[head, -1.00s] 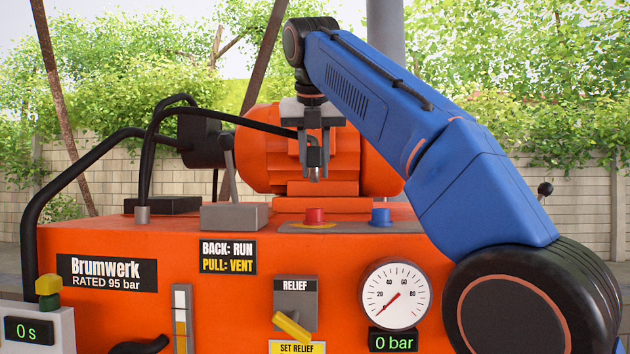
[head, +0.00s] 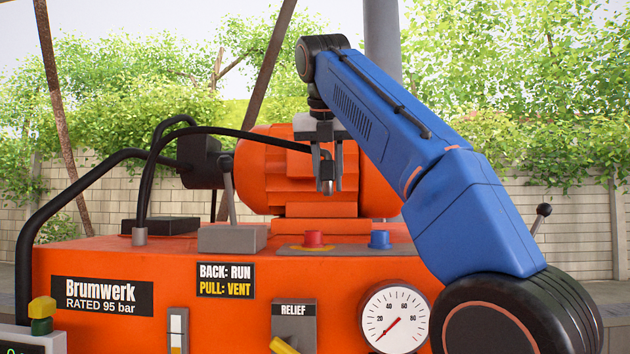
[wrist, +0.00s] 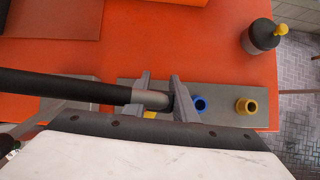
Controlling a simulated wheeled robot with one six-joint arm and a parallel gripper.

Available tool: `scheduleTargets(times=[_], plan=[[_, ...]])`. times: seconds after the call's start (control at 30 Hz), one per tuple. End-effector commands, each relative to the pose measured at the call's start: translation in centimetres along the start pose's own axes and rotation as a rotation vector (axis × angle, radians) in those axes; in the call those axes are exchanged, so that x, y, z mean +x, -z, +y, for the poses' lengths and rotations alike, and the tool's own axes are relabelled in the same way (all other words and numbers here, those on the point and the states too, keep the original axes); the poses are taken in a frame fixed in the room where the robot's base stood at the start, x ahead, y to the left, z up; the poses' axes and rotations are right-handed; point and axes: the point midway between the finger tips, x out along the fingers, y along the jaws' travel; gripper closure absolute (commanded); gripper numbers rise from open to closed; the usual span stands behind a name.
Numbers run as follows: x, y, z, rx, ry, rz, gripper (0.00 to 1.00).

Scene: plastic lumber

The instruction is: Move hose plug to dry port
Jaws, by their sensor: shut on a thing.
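My gripper (head: 327,188) is shut on the hose plug (head: 326,171), a grey metal end on a black hose. It holds the plug in the air above the orange machine. In the wrist view the hose (wrist: 70,88) enters from the left, and the plug (wrist: 150,97) sits between the fingers. A red port (head: 313,239) and a blue port (head: 380,239) stand on a grey plate below. The wrist view shows the blue port (wrist: 199,105) just right of the fingers and a yellow port (wrist: 246,106) further right. Nothing visible marks which port is dry.
An orange motor (head: 290,175) stands behind the plug. A grey lever (head: 228,190) on a block is to the left. A gauge (head: 394,318) is on the machine's front.

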Motion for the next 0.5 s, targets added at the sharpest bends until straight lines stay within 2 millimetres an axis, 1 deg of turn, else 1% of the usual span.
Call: scheduleTargets(times=[0.03, 0.1, 0.2, 0.3, 0.4, 0.5], plan=[[-0.1, -0.2, -1.7, 0.031, 0.019, 0.0, 1.0], [-0.1, -0.5, -3.9, 0.074, 0.048, 0.0, 1.0], [-0.1, -0.7, -6.9, 0.133, 0.086, 0.0, 1.0], [-0.2, -0.8, -9.2, 0.181, 0.117, 0.0, 1.0], [-0.3, -0.7, -10.7, 0.212, 0.137, -0.001, 1.0], [-0.3, -0.7, -11.4, 0.228, 0.147, -0.001, 1.0]])
